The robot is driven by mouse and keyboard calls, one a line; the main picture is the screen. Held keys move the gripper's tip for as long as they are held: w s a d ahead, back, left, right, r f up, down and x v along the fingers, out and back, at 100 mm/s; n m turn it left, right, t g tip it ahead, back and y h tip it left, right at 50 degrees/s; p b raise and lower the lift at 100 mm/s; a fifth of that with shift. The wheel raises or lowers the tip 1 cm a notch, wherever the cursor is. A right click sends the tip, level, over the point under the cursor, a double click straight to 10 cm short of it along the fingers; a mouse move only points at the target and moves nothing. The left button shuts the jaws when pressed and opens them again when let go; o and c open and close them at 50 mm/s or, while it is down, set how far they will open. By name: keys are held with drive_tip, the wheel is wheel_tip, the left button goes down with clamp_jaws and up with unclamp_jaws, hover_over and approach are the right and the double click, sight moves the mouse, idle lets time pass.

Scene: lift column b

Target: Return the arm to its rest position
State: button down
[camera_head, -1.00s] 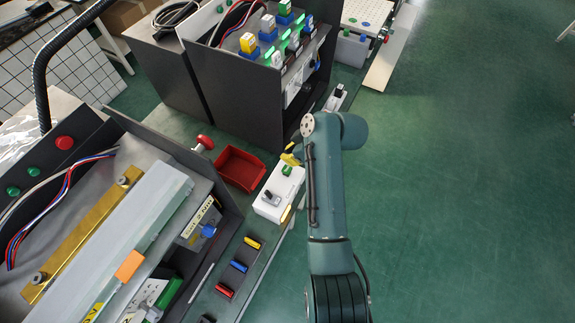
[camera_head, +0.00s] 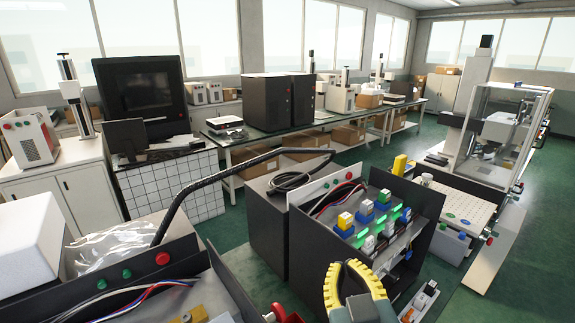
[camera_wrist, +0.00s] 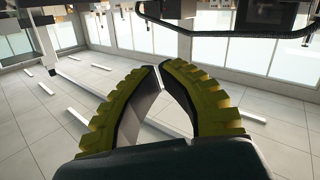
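My gripper (camera_head: 350,268) shows at the bottom middle of the head view, raised close to the camera in front of the black equipment box. Its yellow ribbed fingers arch toward each other. In the wrist view the two fingers (camera_wrist: 160,68) meet or nearly meet at their tips, with nothing between them. The gripper is empty and clear of the bench. Most of my arm is below the head view and hidden.
A black box (camera_head: 318,264) with coloured plug blocks stands just behind my gripper. A black cable (camera_head: 200,185) arches over the left. A perforated plate (camera_head: 455,205) and a glass-walled machine (camera_head: 500,130) stand at right. Green floor (camera_head: 530,280) lies open at right.

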drive_tip(key=s+a+r+m+t, duration=0.3)
drive_tip(key=s+r+t, duration=0.3)
drive_tip(key=s+r, duration=0.75)
wheel_tip(320, 180, up, 28)
drive_tip(key=h+p, duration=0.1)
drive_tip(key=p, duration=2.8)
wheel_tip(320, 180, down, 45)
drive_tip(key=b, duration=4.5)
drive_tip(key=shift+w+g, duration=0.3)
drive_tip(key=shift+w, duration=0.15)
